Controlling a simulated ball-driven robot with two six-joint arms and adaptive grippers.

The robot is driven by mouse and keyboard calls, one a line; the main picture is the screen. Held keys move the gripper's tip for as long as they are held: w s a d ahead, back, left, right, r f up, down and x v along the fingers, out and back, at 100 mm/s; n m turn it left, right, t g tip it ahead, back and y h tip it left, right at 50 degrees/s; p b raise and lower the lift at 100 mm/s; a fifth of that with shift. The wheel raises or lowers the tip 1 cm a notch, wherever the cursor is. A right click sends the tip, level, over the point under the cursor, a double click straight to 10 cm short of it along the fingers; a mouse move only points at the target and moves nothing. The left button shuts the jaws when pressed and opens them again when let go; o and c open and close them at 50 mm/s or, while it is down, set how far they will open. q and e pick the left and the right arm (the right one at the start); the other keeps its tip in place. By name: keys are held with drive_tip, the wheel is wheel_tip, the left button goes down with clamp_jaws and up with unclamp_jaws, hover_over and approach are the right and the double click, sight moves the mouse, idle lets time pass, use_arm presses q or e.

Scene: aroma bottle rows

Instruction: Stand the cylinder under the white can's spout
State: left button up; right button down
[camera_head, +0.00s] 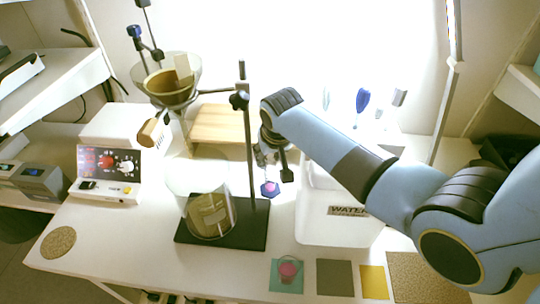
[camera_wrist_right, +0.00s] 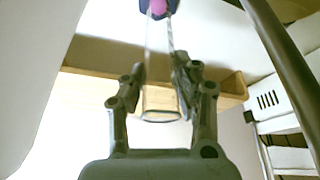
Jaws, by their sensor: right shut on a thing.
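My right gripper (camera_head: 273,158) is shut on a clear glass cylinder with a blue six-sided base (camera_head: 270,188) and a pink spot at its bottom. The cylinder hangs base down, apparently above the table, left of the white can. In the right wrist view the fingers (camera_wrist_right: 160,85) close on the clear tube (camera_wrist_right: 161,100), with its blue base (camera_wrist_right: 158,8) at the top edge. The white can (camera_head: 312,228), labelled WATER, stands on the table right of the gripper. My right arm covers its upper part, and I cannot make out its spout. My left gripper is out of view.
A black stand (camera_head: 247,150) with a glass beaker (camera_head: 208,212) on its base is just left of the cylinder. A small flask with pink contents (camera_head: 288,269) is on a teal square in front. A white device (camera_head: 108,165) and a wooden block (camera_head: 218,124) lie further left.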

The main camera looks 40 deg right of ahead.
drive_tip(key=c, duration=1)
unclamp_jaws()
